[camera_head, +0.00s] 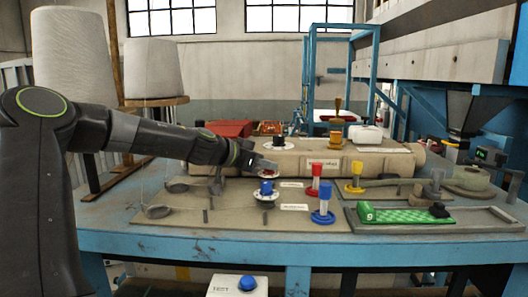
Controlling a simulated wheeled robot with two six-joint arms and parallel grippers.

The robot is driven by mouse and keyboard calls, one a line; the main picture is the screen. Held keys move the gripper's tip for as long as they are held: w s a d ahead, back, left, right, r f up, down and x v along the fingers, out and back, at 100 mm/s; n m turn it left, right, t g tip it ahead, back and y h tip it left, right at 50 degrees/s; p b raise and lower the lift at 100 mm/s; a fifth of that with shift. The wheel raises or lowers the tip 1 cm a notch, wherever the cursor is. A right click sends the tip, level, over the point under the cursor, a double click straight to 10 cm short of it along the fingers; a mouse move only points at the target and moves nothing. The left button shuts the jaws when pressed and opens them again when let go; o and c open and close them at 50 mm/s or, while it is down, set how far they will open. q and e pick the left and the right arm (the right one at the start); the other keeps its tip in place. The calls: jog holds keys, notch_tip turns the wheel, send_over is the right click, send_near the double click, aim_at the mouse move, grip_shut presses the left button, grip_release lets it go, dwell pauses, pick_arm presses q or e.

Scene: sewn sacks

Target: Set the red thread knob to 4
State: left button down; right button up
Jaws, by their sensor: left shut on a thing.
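My left gripper (268,166) reaches in from the left over the middle of the table and is shut on the red thread knob (268,176). Only a small reddish and pale rim of the knob shows beneath the fingers; its pointer and numbers are hidden or too small to read. A blue knob (266,189) on a dark and white disc stands just in front of it. A red thread post (317,172) stands to the right, with a blue one (323,210) nearer the front. My right gripper is not in view.
A yellow post (356,178) and a green checkered strip (400,215) lie on the right side of the blue table (190,244). A long beige sewing machine body (310,158) runs behind the knobs. A white box with a blue button (244,285) is below the front edge.

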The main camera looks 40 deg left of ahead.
pick_arm(q)
jog(key=shift+d+r+n+y, duration=0.1)
jog(key=shift+d+n+y, duration=0.05)
jog(key=shift+n+y, duration=1.15)
jog(key=shift+y, duration=0.3)
jog(key=n+y+b, duration=0.2)
jog(key=b, duration=0.1)
jog(key=y+b, duration=0.1)
jog(key=shift+d+f+n+b, duration=0.2)
jog(key=shift+f+n+b, duration=0.1)
jog(key=shift+n, duration=0.1)
jog(key=shift+w+r+n+g+y+b, duration=0.1)
jog(key=shift+r+n+g+y+b, duration=0.1)
jog(key=shift+n+g+y+b, duration=0.45)
jog(key=shift+t+y, duration=0.25)
jog(key=shift+y, duration=0.1)
jog(key=c, duration=1.2)
grip_release()
jog(key=shift+c, duration=0.2)
